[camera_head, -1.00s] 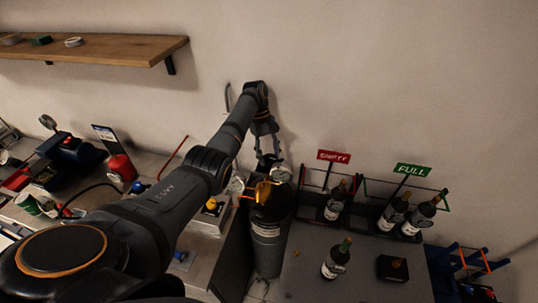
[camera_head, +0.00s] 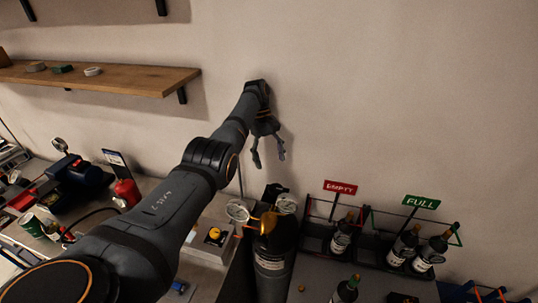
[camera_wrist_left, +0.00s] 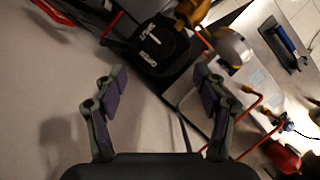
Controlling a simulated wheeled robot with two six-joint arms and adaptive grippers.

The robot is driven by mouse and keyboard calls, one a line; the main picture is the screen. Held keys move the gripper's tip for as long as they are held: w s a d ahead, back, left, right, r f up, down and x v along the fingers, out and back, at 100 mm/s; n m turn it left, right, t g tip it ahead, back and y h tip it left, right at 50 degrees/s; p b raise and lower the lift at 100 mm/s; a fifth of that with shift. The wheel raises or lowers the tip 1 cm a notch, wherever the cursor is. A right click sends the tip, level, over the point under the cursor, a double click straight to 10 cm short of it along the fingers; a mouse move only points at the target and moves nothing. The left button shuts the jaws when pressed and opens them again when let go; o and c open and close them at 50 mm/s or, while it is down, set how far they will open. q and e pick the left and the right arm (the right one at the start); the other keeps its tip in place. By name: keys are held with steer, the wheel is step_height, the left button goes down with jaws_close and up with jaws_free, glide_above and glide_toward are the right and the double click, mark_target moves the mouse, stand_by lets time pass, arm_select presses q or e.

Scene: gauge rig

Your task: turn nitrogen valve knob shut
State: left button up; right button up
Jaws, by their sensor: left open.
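The nitrogen cylinder (camera_head: 273,258) is a dark upright bottle with a brass regulator (camera_head: 265,223) and two round gauges at its top. Its black valve knob (camera_head: 275,190) sits above the regulator, close to the wall. In the left wrist view the knob (camera_wrist_left: 160,45) is a dark, rounded block with a white marking, ahead of the fingers. My left gripper (camera_head: 268,158) is open and empty, above the knob and apart from it, with fingers pointing down. In the left wrist view the knob lies beyond the gap between the fingertips (camera_wrist_left: 160,85). My right gripper is not in view.
Racks signed EMPTY (camera_head: 341,187) and FULL (camera_head: 421,202) hold dark bottles to the right. A wooden shelf (camera_head: 110,78) juts from the wall at upper left. A red bottle (camera_head: 127,192) and a cluttered bench are at left. The wall above the racks is clear.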

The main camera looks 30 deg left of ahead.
arm_select(q)
steer(key=shift+v, duration=1.05)
